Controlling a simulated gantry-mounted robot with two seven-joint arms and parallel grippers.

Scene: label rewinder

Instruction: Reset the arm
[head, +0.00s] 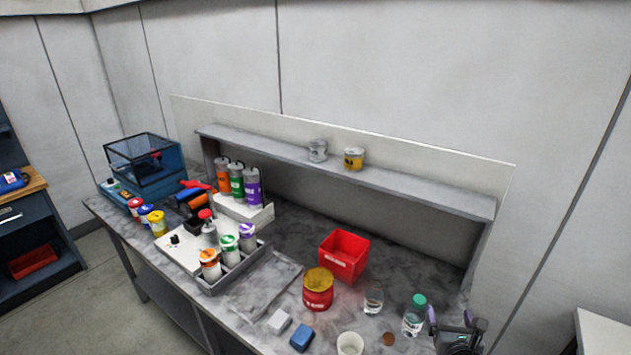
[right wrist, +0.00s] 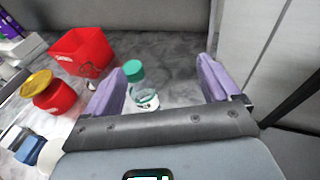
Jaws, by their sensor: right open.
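My right gripper (head: 457,325) is at the lower right of the head view, over the right end of the bench (head: 262,333). Its two purple fingers are apart and empty, as the right wrist view (right wrist: 160,85) also shows. A clear bottle with a green cap (head: 413,316) stands just left of it. In the right wrist view the bottle (right wrist: 141,88) appears beyond the gripper, between the fingers in the picture; no contact is visible. My left gripper is in neither view.
A red bin (head: 344,256), a red jar with a yellow lid (head: 318,289), a clear glass container (head: 373,299) and a white cup (head: 350,344) stand left of the bottle. A shelf (head: 420,189) runs along the back. The rewinder and several coloured bottles crowd the bench's left half.

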